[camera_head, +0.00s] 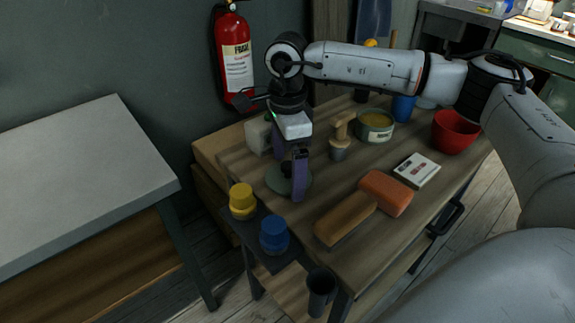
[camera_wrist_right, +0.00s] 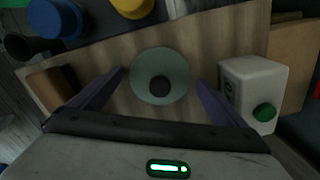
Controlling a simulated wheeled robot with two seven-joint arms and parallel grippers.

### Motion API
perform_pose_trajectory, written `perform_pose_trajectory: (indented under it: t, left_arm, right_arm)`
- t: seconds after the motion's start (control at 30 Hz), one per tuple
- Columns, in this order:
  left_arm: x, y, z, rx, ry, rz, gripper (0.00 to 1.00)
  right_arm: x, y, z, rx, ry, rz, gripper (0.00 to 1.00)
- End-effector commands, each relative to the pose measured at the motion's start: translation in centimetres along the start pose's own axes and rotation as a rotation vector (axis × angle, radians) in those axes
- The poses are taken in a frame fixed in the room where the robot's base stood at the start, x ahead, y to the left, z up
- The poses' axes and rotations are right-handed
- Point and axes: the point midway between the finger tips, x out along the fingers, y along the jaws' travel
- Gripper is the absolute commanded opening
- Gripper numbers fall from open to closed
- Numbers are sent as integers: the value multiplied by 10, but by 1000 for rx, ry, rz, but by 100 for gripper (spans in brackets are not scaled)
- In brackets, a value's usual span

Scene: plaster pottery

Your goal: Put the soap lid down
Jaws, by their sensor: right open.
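The soap lid, a grey-green disc (camera_head: 275,184) with a dark round knob, lies flat on the wooden table top near its left end. In the right wrist view the lid (camera_wrist_right: 148,93) is centred between the fingers, with its knob facing the camera. My right gripper (camera_head: 289,178) is open, pointing down over the lid. Its purple fingers stand on either side of the lid, with a visible gap to it in the wrist view (camera_wrist_right: 161,78). My left gripper is not in view.
A white container with a green cap (camera_wrist_right: 252,88) stands close beside the lid. A wooden-handled tool (camera_head: 340,135), a brush (camera_head: 345,218) and a red bowl (camera_head: 455,132) are on the table. Yellow (camera_head: 242,200) and blue (camera_head: 273,235) pots sit on a side shelf.

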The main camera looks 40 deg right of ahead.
Motion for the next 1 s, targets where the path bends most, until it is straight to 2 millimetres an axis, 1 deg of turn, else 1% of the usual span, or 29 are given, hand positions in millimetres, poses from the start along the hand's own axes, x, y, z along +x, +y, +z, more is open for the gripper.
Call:
perform_pose_trajectory:
  t: [0.17,0.4,0.5,0.6,0.7,0.8,1.0]
  left_arm:
    - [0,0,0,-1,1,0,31]
    - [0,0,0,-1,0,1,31]
    - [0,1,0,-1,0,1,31]
    - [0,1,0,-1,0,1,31]
    - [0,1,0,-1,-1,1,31]
    - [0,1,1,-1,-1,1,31]
    - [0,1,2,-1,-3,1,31]
  right_arm:
    - [-22,-1,1,0,-3,-4,96]
    - [-75,-1,1,-1,-2,-4,96]
    - [-94,-1,1,-1,-2,-3,96]
    - [-108,-1,1,-2,-2,-3,96]
    - [-117,0,0,-1,0,-1,96]
    - [-121,0,0,-1,0,-1,96]
    - [-122,0,0,-1,0,0,96]
